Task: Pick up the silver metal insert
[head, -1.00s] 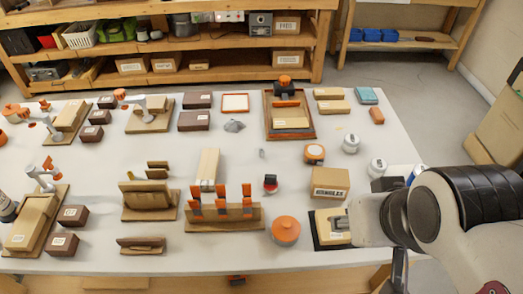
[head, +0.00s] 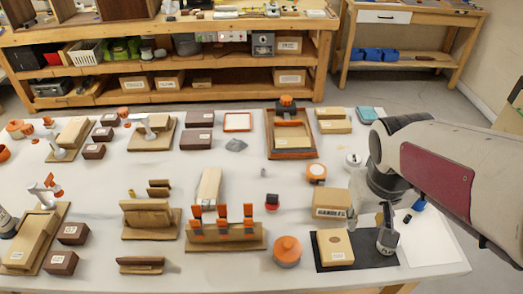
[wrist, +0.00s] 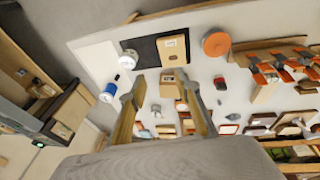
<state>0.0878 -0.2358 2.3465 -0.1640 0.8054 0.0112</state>
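The silver metal insert appears as a very small grey upright piece (head: 262,172) on the white table in the head view, above the small dark-and-red switch (head: 272,200). I cannot pick it out with certainty in the wrist view. My gripper (wrist: 162,92) is open in the wrist view, its two fingers spread with nothing held between them. In the head view my gripper (head: 369,208) hangs above the right part of the table, right of the insert and well apart from it.
A cardboard box (head: 330,203), a tan block (head: 335,246) on a black mat (head: 375,257), an orange lid (head: 287,249) and a tape measure (head: 316,173) lie near my gripper. A wooden rack with orange clips (head: 226,236) stands left. Bare table surrounds the insert.

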